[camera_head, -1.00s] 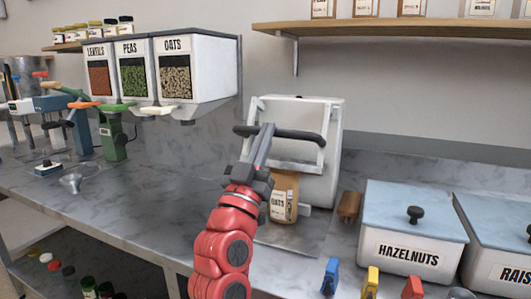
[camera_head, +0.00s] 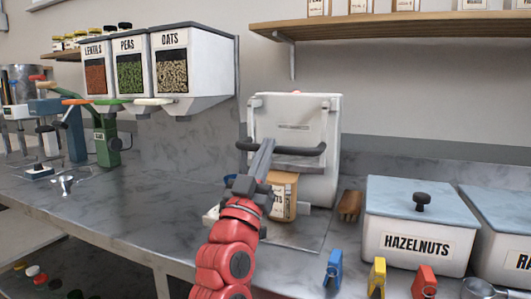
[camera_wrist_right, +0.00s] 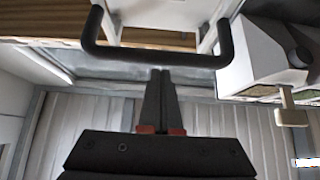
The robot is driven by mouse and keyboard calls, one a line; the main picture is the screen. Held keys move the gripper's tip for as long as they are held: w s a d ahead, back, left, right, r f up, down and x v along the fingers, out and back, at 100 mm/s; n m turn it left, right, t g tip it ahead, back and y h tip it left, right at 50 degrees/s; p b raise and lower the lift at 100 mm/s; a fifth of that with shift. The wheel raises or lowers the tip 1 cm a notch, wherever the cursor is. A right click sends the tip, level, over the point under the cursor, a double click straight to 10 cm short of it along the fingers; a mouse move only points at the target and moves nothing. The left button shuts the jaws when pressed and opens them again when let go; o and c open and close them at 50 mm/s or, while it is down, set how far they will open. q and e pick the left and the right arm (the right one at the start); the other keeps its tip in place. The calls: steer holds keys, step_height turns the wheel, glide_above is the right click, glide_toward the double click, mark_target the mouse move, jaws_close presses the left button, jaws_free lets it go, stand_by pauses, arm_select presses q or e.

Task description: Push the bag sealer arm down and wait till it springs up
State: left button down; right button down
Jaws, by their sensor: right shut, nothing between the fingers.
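The white bag sealer (camera_head: 318,165) stands on the counter against the back wall. Its arm ends in a black handle bar (camera_head: 305,149), which is lowered across the front of the sealer. The same bar (camera_wrist_right: 190,62) crosses the upper part of the right wrist view. My right gripper (camera_head: 266,147) is shut and empty. Its fingertips (camera_wrist_right: 160,72) are at the middle of the bar and appear to touch it. A brown bag labelled oats (camera_head: 285,197) stands under the bar, partly hidden by my arm. My left gripper is not in view.
A brown block or brush (camera_head: 350,206) and a white hazelnuts bin (camera_head: 412,222) stand right of the sealer. Coloured clips (camera_head: 377,277) line the front. Dispensers (camera_head: 190,70) hang at the left, above a mostly clear counter (camera_head: 150,210).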

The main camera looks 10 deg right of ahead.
stand_by(0.3)
steer(key=s+a+f+p, duration=0.2)
steer(key=s+a+f, duration=0.1)
steer(key=s+a, duration=0.6)
steer(key=s, duration=0.4)
steer(key=shift+s+f, duration=0.1)
